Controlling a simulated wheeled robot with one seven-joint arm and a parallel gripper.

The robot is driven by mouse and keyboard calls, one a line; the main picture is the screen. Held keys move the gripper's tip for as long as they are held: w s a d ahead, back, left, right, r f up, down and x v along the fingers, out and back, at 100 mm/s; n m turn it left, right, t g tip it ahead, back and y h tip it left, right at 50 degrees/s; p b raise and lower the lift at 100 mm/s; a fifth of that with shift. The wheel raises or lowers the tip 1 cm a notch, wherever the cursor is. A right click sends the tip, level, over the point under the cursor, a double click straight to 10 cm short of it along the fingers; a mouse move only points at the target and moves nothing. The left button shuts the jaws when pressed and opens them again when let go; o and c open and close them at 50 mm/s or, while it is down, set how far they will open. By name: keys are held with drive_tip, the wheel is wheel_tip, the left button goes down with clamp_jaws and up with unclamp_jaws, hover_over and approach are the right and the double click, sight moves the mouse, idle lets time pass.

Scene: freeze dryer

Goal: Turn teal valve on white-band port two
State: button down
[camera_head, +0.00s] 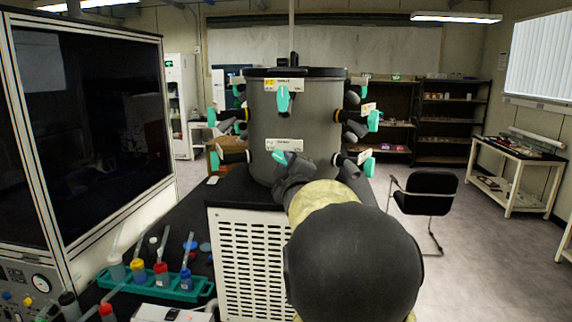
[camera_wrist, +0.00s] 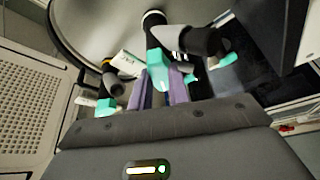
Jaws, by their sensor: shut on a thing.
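The freeze dryer's dark drum (camera_head: 265,115) carries several ports with teal valves around its side. In the wrist view, a port with a white band (camera_wrist: 152,18) ends in a teal valve (camera_wrist: 157,72). My gripper (camera_wrist: 161,92) has its two purple fingers on either side of this valve and is shut on it. In the head view my gripper (camera_head: 285,160) is at the lower front of the drum, just under a white label (camera_head: 284,145). My arm and gripper hide most of that port there.
A yellow-banded port's teal valve (camera_wrist: 106,106) is close on the left in the wrist view, and another teal valve (camera_wrist: 222,61) is on the right. A teal rack (camera_head: 200,288) with coloured-cap bottles stands lower left. A black chair (camera_head: 427,190) is right.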

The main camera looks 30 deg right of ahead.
drive_tip(key=shift+f+m+b, duration=0.25)
drive_tip(key=shift+m+b, duration=0.15)
drive_tip(key=shift+b, duration=0.55)
drive_tip(key=shift+w+a+f+m+g+h+b, duration=0.15)
drive_tip(key=shift+m+h+b, duration=1.1)
drive_tip(key=shift+m+b, duration=1)
drive_tip(key=shift+w+a+m+g+h+b, duration=0.1)
drive_tip(key=shift+a+m+h+b, duration=0.1)
drive_tip(key=shift+m+h+b, duration=1.9)
drive_tip(key=shift+w+a+f+m+g+h+b, duration=0.15)
drive_tip(key=shift+m+h+b, duration=0.2)
drive_tip(key=shift+m+b, duration=2)
drive_tip(key=shift+s+r+m+p, duration=0.1)
drive_tip(key=shift+m+p, duration=0.65)
drive_tip(key=shift+m, duration=0.25)
drive_tip(key=c, duration=1.3)
unclamp_jaws()
drive_tip(key=shift+r, duration=0.1)
